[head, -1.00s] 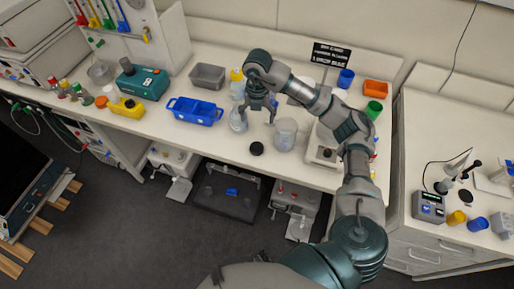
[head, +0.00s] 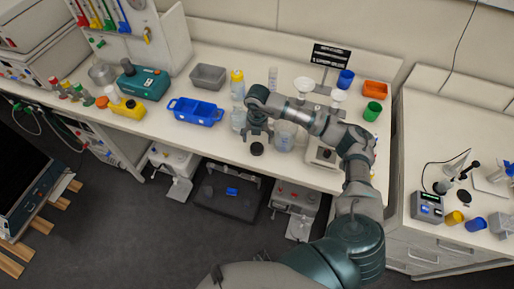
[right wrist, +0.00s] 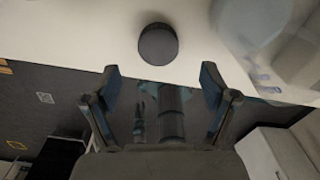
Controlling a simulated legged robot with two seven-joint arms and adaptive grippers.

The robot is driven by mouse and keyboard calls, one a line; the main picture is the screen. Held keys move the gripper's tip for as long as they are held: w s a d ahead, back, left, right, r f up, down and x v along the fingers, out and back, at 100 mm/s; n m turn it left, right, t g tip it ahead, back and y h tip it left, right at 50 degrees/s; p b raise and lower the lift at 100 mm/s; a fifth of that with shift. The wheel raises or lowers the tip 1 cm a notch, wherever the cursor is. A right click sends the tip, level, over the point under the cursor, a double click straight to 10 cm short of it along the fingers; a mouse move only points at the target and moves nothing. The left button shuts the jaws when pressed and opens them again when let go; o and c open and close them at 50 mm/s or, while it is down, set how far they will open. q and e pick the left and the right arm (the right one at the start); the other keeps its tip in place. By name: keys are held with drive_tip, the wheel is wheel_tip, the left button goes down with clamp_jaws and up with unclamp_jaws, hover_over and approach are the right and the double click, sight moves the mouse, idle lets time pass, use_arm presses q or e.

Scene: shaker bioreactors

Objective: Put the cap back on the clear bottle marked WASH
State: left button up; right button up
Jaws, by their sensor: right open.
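A black cap (head: 257,149) lies flat on the bench near its front edge. It also shows as a dark disc (right wrist: 158,44) in the right wrist view, beyond the fingertips. A clear bottle (head: 238,120) stands behind and left of the cap; I cannot read its marking. My right gripper (head: 258,138) is open and empty, just above and behind the cap in the head view. In the right wrist view its two fingers (right wrist: 159,85) are spread wide, with the cap apart from them. My left gripper is not in view.
A clear beaker (head: 284,136) stands close to the right of my right gripper. A blue tray (head: 194,111) and a yellow-topped bottle (head: 237,84) stand further left and back. The bench front is clear left of the cap.

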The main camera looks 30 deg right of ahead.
sight(257, 147)
drive_tip(key=shift+f, duration=0.25)
wheel_tip(257, 147, down, 5)
drive_tip(key=shift+w+f+p, duration=0.1)
drive_tip(key=shift+f+p, duration=0.05)
drive_tip(key=shift+p, duration=0.3)
drive_tip(key=c, duration=0.9)
